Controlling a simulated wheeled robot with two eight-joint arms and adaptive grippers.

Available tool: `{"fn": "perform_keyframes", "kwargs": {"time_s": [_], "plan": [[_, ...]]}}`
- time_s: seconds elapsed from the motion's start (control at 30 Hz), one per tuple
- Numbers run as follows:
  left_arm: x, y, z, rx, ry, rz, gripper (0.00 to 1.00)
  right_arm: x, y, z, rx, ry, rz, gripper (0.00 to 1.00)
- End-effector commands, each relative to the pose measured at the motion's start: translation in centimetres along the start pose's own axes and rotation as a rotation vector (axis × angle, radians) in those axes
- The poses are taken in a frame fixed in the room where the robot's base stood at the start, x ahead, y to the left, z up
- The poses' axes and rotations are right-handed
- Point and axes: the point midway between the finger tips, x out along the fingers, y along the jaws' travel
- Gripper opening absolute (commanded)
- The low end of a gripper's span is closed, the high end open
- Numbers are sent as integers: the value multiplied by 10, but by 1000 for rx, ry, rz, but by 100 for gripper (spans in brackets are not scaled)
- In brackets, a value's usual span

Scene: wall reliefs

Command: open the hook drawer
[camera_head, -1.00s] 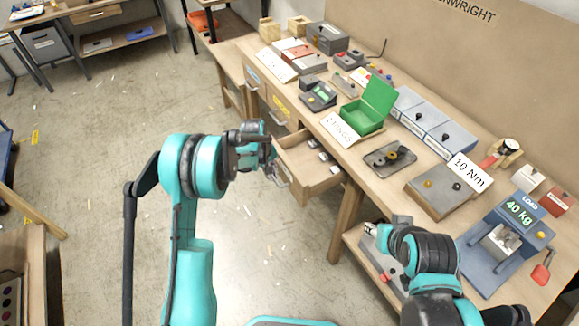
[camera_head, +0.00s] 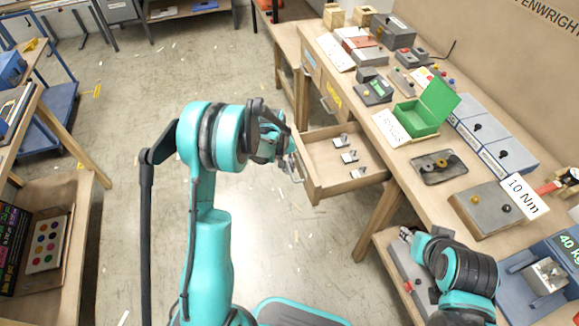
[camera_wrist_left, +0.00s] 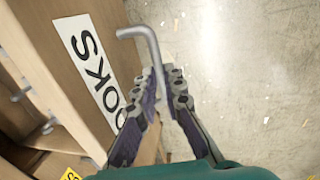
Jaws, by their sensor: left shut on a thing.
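The hook drawer (camera_head: 345,186) is a light wooden drawer under the workbench, pulled well out, with several small metal hooks (camera_head: 348,156) inside. Its front carries a white label (camera_wrist_left: 92,70) ending in "OOKS" in the left wrist view. Its grey bar handle (camera_wrist_left: 150,45) shows there between the fingers. My left gripper (camera_head: 284,158) is shut on the handle at the drawer's front. In the left wrist view its fingers (camera_wrist_left: 160,75) lie on both sides of the bar. My right gripper (camera_head: 410,236) is small, low by the bench, and its fingers are unclear.
The workbench (camera_head: 395,165) bears a green open box (camera_head: 420,120), a "RINGS" card, a dark tray (camera_head: 438,167) and a "10 Nm" box (camera_head: 490,207). A shelf unit (camera_head: 85,215) stands at the left. Open floor lies between it and the bench.

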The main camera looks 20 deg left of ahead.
Motion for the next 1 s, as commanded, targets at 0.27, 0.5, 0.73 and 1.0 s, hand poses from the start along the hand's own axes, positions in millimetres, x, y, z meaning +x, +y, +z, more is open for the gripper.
{"fn": "perform_keyframes", "kwargs": {"time_s": [0.27,0.5,0.73,1.0], "plan": [[0,0,0,0,1,0,31,0,0,0,0,0,0,40],[-5,0,0,0,1,0,31,0,0,0,0,0,0,40],[-45,0,0,-1,1,0,31,0,0,0,0,0,0,40],[-100,0,0,-2,1,0,31,0,0,0,0,0,0,40]]}}
